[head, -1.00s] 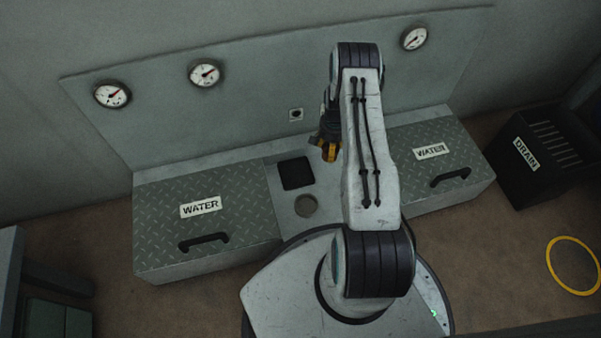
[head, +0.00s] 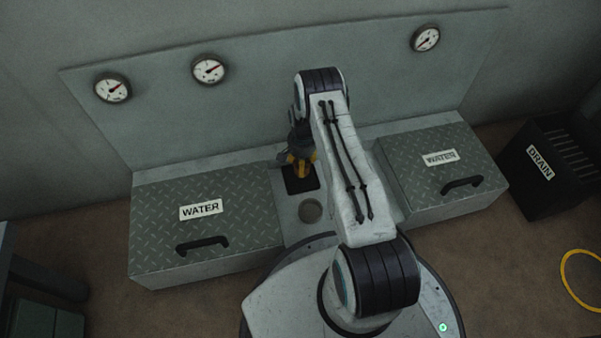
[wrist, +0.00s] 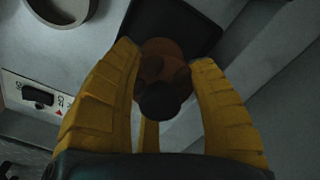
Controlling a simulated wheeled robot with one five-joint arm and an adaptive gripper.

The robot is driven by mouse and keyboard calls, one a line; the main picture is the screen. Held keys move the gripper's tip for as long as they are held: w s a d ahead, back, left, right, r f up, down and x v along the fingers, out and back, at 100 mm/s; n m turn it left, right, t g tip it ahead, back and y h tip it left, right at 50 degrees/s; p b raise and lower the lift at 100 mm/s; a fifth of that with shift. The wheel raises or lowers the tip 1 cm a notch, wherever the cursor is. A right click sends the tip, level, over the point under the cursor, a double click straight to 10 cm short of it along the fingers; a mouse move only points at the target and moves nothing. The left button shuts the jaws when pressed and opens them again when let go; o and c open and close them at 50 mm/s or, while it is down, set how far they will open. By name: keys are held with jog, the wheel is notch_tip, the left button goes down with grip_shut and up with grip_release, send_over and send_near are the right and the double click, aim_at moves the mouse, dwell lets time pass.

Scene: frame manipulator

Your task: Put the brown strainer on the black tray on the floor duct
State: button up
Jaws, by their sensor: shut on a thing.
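My gripper (head: 300,168) is over the black tray in the head view. In the wrist view its yellow fingers (wrist: 168,85) are closed around the brown strainer (wrist: 162,52), a rounded brown piece with a dark knob toward me. The black tray (head: 296,185) is a dark square on the light floor duct (head: 297,228) between the two plated boxes. In the wrist view the tray (wrist: 195,30) lies behind the strainer. I cannot tell whether the strainer touches the tray. In the head view the strainer is hidden by the gripper.
A round grey recess (head: 311,210) lies just in front of the tray. Water boxes with handles stand at left (head: 205,225) and right (head: 445,170). A wall panel with gauges (head: 209,70) rises behind. A black drain box (head: 550,165) stands at far right.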

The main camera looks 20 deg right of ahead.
jog(key=shift+w+a+f, duration=0.15)
jog(key=shift+a, duration=0.05)
jog(key=shift+f+b, duration=1.15)
jog(key=shift+f, duration=0.8)
jog(key=shift+f, duration=0.15)
jog(key=o, duration=1.2)
